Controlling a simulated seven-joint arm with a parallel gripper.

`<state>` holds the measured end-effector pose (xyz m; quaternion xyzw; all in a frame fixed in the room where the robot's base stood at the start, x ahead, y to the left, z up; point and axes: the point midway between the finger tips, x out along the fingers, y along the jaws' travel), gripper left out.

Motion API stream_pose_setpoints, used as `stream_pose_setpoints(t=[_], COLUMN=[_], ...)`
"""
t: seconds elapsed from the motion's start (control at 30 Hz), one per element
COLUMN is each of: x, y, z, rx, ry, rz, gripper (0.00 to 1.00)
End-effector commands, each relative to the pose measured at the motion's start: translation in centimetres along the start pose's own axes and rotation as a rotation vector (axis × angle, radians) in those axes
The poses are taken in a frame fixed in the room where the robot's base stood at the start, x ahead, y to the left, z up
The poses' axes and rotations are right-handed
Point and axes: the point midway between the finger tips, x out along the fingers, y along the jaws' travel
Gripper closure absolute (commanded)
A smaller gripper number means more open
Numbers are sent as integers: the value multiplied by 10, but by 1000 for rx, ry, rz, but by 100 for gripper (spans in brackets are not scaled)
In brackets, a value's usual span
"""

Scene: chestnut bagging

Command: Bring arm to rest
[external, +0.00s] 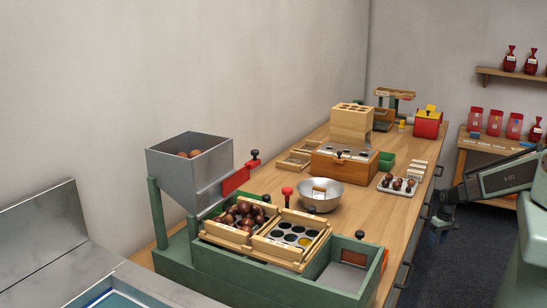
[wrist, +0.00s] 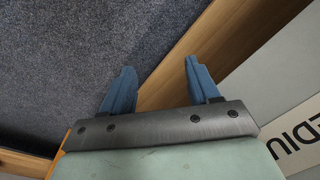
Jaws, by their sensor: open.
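My gripper (external: 440,230) hangs at the end of my arm at the right of the external view, beyond the right edge of the workbench (external: 345,208) and above the dark floor. In the wrist view my gripper (wrist: 160,92) shows two blue fingers spread wide apart, with nothing between them. Below the fingers are dark carpet and a strip of wood. The gripper touches nothing that I can see.
The bench carries a grey hopper (external: 190,165), a green frame with chestnuts (external: 240,215), a metal bowl (external: 320,196), a chestnut tray (external: 398,190) and a wooden box (external: 345,162). Shelves with red bags (external: 510,60) stand behind. Carpet (external: 425,275) beside the bench is clear.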

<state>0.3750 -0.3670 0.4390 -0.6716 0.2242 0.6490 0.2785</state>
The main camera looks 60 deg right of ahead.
Motion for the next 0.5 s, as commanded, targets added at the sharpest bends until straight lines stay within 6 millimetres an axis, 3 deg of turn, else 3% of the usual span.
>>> stream_pose_setpoints(t=[0.03, 0.3, 0.5], x=[6, 24, 26], y=[-22, -121, -155], z=[27, 146, 195], rx=[-16, -117, -211], ry=[-51, -311, -420], rz=[-42, -225, -200], gripper=[39, 39, 39])
